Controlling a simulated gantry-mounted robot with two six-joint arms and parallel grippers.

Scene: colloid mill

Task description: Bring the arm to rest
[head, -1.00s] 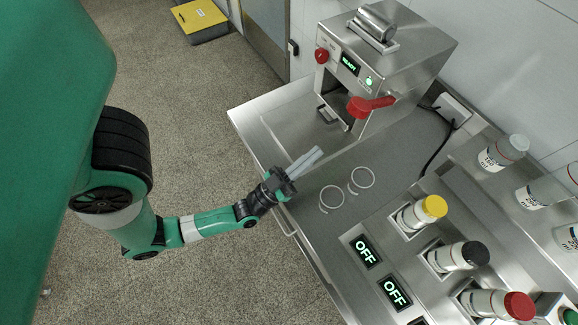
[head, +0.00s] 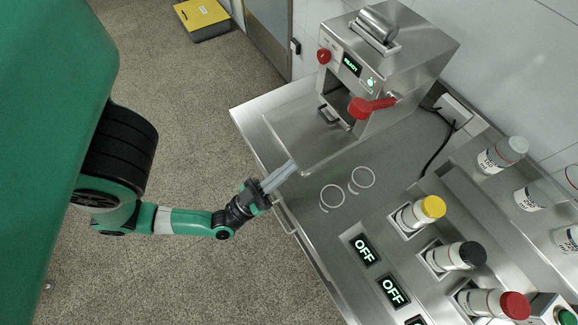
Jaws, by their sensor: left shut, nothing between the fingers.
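My left arm comes in from the left. Its gripper (head: 280,176) is shut and empty, over the front edge of the steel bench (head: 290,215), left of two white rings. The steel mill (head: 385,70) stands on the bench at the back. Its small screen (head: 351,66) reads "READY", and a red lever (head: 372,105) sticks out at its front. My right gripper is not in the picture.
Two open white rings (head: 333,197) (head: 361,180) lie on the bench. Bottles with yellow (head: 433,206), black (head: 474,253) and red (head: 515,305) caps sit in holders beside "OFF" displays (head: 365,250). The floor left of the bench is clear around my arm.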

